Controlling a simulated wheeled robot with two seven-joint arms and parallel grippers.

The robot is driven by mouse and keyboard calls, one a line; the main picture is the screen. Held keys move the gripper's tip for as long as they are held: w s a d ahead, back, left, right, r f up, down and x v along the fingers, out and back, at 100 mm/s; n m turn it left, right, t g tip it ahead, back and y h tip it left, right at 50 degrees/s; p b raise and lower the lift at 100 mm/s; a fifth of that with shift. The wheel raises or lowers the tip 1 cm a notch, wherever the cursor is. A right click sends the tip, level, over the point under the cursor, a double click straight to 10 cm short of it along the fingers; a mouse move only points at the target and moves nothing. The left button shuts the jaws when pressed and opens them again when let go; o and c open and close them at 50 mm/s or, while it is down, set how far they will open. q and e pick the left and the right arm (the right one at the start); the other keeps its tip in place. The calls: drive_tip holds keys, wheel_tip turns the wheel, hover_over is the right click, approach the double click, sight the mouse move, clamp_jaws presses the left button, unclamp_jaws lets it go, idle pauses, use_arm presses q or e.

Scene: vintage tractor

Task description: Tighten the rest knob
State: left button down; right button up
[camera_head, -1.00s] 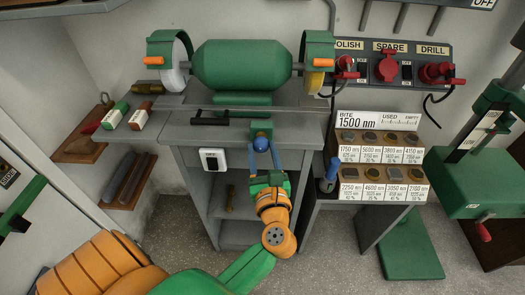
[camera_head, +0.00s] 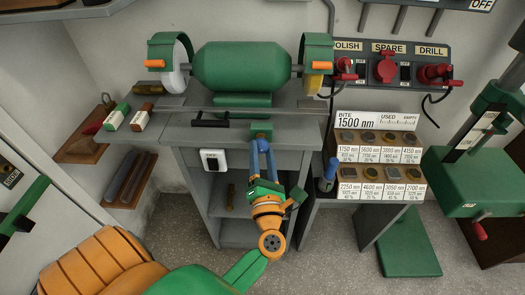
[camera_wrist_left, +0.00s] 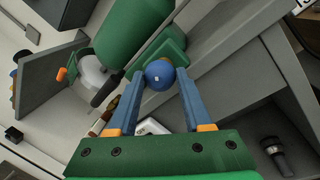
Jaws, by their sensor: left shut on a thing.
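The rest knob is a small blue ball on a green block at the front edge of the grinder bench. In the left wrist view the knob (camera_wrist_left: 159,75) sits between the two blue fingertips, with a small pale mark on its face. My left gripper (camera_head: 262,148) reaches up to it from below and is shut on it. In the head view the fingers largely hide the knob. The green block (camera_head: 261,130) shows just above the fingertips. My right gripper is in neither view.
The green bench grinder (camera_head: 242,65) stands behind, with a black handle (camera_head: 210,122) left of the block. A white switch box (camera_head: 213,160) is on the bench front. A blue-handled tool (camera_head: 328,176) stands close on the right, beside the bite sample rack (camera_head: 380,160).

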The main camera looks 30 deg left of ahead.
use_arm(q)
drive_tip(key=m+t+p, duration=0.1)
drive_tip(key=m, duration=0.4)
drive_tip(key=shift+a+h+p, duration=0.1)
drive_tip(key=shift+h+p, duration=0.2)
drive_tip(key=shift+p, duration=0.1)
drive_tip(key=m+t+h+p, duration=0.1)
drive_tip(key=m+p, duration=0.1)
drive_tip(key=m, duration=0.4)
drive_tip(key=shift+a+f, duration=0.1)
drive_tip(key=shift+m, duration=0.3)
drive_tip(key=shift+c, duration=1.6)
unclamp_jaws()
drive_tip(key=shift+a, duration=0.1)
